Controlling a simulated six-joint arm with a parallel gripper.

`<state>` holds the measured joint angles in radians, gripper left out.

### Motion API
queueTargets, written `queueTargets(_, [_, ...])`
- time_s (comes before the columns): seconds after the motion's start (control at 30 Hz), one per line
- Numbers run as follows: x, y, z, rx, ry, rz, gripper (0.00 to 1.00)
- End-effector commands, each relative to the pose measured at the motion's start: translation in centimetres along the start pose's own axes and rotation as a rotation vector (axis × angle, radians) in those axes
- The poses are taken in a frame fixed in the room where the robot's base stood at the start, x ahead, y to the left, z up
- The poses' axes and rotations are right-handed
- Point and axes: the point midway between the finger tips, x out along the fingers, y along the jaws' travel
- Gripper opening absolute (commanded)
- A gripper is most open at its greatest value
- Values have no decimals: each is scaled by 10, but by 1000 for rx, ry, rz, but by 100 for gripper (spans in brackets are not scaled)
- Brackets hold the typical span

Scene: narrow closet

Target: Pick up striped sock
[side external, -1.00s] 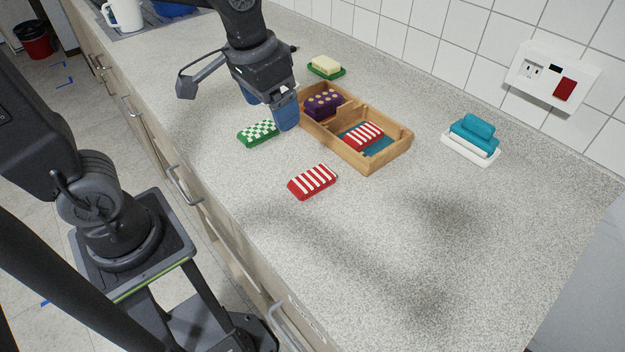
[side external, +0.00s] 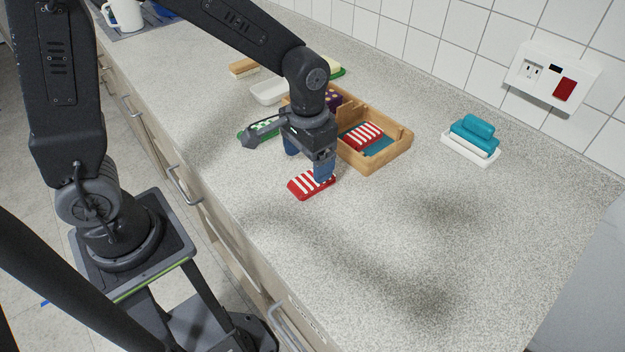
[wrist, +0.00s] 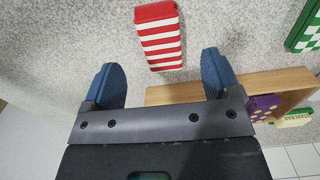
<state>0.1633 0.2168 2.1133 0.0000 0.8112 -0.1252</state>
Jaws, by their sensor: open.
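A red and white striped sock, folded into a flat block (side external: 306,188), lies on the counter in front of the wooden box. My gripper (side external: 308,164) is open and empty, low over the far edge of this sock, partly covering it. In the wrist view the striped sock (wrist: 160,40) lies beyond the gap between the blue fingertips (wrist: 162,70), roughly centred, not between them. A second red and white striped sock (side external: 362,135) lies inside the wooden box.
The wooden box (side external: 385,158) stands close behind my gripper, with a teal item and a purple dotted sock (wrist: 262,104) in it. A green checkered sock (wrist: 310,32) lies left of it. The front right counter is clear.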

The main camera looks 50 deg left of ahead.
Motion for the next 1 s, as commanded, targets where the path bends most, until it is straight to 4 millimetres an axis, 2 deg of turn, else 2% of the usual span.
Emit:
queueTargets(0.4, [49,0,0,0,-3,0,83])
queueTargets(0.7, [53,0,-1,0,-1,0,83])
queueTargets(1.0, [53,0,-1,0,0,0,54])
